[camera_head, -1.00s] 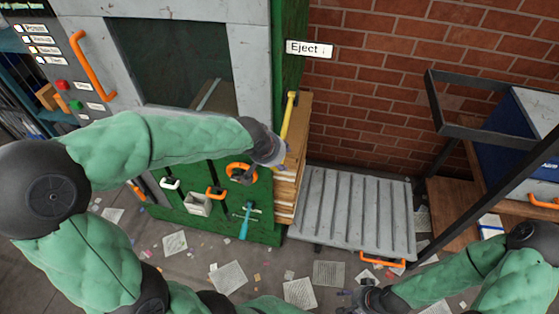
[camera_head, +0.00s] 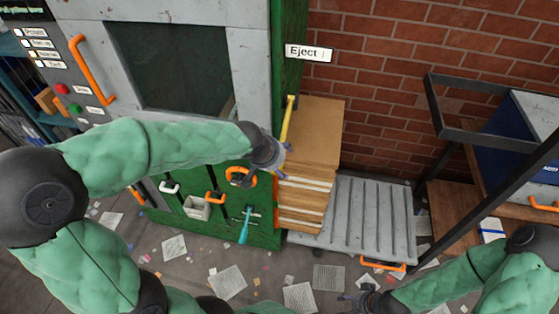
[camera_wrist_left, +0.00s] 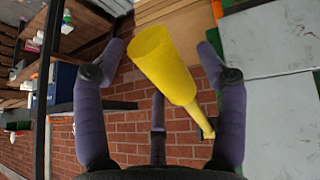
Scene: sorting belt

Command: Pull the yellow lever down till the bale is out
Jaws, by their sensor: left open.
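The yellow lever (camera_head: 287,120) hangs on the right side of the green and grey baler, below the Eject sign. The bale (camera_head: 317,125), a brown block of cardboard layers, sticks well out of the baler's side over the grey ribbed platform. Whether its rear end is still inside is hidden. My left gripper (camera_head: 279,160) is at the lever's lower end. In the left wrist view the lever (camera_wrist_left: 165,65) lies between the spread, open fingers. My right gripper (camera_head: 366,297) is low at the bottom edge, away from the lever; its fingers are too small to read.
The ribbed platform (camera_head: 372,215) with an orange handle stands against the brick wall. A dark-framed rack (camera_head: 455,95) is at right. Paper scraps litter the floor. The baler's front carries an orange door handle (camera_head: 91,70) and a teal tool (camera_head: 244,228).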

